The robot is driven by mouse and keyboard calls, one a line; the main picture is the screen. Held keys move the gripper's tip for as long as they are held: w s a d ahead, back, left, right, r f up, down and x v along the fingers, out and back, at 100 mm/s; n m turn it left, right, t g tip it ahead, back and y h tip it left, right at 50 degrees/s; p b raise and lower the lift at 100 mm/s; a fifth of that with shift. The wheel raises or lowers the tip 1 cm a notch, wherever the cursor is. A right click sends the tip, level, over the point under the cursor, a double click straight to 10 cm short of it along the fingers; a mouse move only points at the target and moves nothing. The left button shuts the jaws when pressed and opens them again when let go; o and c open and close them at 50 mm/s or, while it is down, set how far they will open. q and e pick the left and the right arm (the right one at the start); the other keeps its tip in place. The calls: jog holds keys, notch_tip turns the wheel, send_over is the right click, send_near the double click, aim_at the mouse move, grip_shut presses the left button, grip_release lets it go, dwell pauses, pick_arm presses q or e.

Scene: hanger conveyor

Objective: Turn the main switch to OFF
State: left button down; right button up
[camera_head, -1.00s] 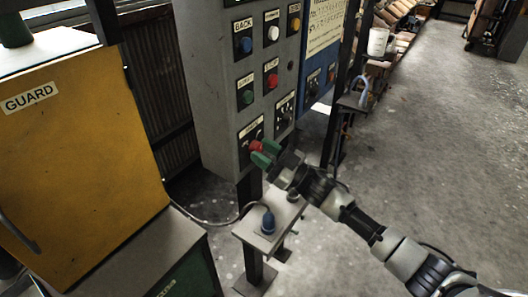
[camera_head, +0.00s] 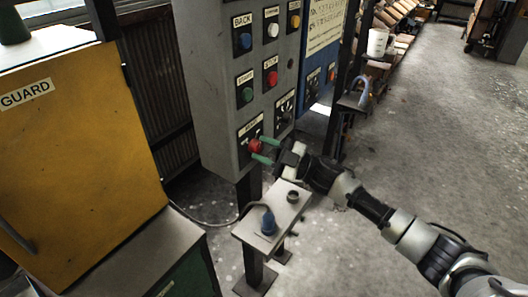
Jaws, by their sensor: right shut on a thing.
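The main switch is a red knob (camera_head: 256,146) on a dark plate low on the grey control box. Its label is too small to read surely, and I cannot tell the knob's position. My right gripper (camera_head: 264,150) reaches in from the right. Its two green fingers are at the knob, one above and one below, and it is shut on the knob. My left gripper is not in view.
The grey control box (camera_head: 213,95) carries push buttons and another dark switch plate (camera_head: 285,109). Below is a small metal shelf (camera_head: 248,233) with a blue plug (camera_head: 268,222). A yellow guard cabinet (camera_head: 80,150) stands left. Open concrete floor lies right.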

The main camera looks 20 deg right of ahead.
jog(key=n+g, duration=0.1)
jog(key=n, duration=0.2)
jog(key=shift+g, duration=0.4)
jog(key=n+g, duration=0.1)
jog(key=n, duration=0.2)
jog(key=shift+r+h+p, duration=0.15)
jog(key=shift+h+p, duration=0.15)
jog(key=shift+p, duration=0.05)
jog(key=n+h+p, duration=0.1)
jog(key=n, duration=0.3)
jog(key=shift+d+r+g, duration=0.1)
jog(key=shift+r+g, duration=0.05)
jog(key=shift+g, duration=0.25)
jog(key=shift+n+h+p, duration=0.7)
jog(key=shift+n+p, duration=0.05)
jog(key=shift+n, duration=0.45)
jog(key=o, duration=0.9)
jog(key=shift+b+v, duration=1.6)
jog(key=shift+v, duration=3.75)
